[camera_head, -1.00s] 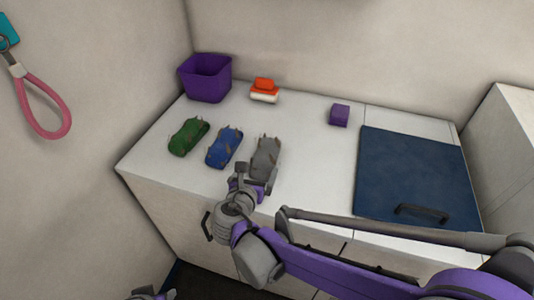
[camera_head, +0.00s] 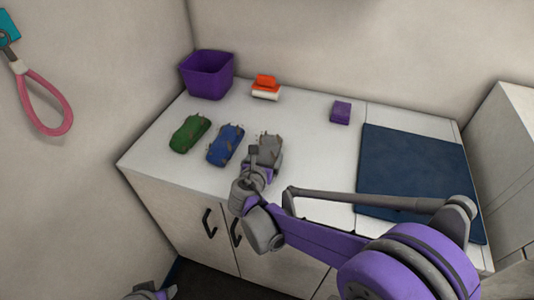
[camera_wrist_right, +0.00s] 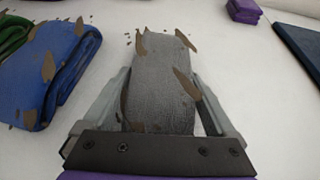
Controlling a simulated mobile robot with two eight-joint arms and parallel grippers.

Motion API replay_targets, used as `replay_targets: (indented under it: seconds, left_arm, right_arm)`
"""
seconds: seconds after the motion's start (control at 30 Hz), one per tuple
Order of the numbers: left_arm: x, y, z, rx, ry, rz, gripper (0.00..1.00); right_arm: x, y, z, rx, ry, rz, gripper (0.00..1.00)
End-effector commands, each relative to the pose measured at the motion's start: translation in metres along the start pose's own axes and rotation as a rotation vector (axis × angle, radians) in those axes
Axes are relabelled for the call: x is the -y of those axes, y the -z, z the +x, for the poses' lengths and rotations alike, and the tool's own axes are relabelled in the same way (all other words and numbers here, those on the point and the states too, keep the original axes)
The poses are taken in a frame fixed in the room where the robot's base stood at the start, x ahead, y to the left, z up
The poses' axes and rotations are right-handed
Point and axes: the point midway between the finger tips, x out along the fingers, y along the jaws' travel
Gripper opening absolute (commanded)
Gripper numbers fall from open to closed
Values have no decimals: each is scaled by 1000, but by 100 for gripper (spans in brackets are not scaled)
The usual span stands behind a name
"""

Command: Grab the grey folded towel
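The grey folded towel (camera_head: 268,150) lies on the white counter, at the right end of a row with a blue folded towel (camera_head: 226,144) and a green folded towel (camera_head: 190,134). My right gripper (camera_head: 262,158) is over its near end. In the right wrist view the grey towel (camera_wrist_right: 160,85), with brown flecks on it, lies between the two open fingers of my right gripper (camera_wrist_right: 162,100), one on each side. I cannot tell whether the fingers touch it. My left gripper (camera_head: 150,292) shows only in part at the bottom edge.
A purple bin (camera_head: 208,76) stands at the back left. Stacked orange and white items (camera_head: 265,88) and a small purple folded item (camera_head: 341,112) lie at the back. A dark blue panel (camera_head: 415,172) covers the right side. The counter between is clear.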

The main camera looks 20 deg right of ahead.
Motion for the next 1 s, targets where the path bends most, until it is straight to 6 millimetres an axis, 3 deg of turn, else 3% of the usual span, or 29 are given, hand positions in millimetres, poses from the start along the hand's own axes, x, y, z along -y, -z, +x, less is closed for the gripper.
replay_targets:
  seconds: [0.03, 0.3, 0.63, 1.0]
  left_arm:
    - [0, 0, 0, 0, 0, 0, 50]
    - [0, 0, 0, 0, 0, 0, 50]
    - [0, 1, -1, -1, 0, 0, 50]
    - [0, 7, -9, -4, 0, 0, 50]
  right_arm:
    - [0, 0, 0, 0, 0, 0, 80]
    - [0, 0, 0, 0, 0, 0, 32]
    - [0, -10, -4, 0, 0, 0, 32]
    - [0, -75, -31, 1, 0, 0, 32]
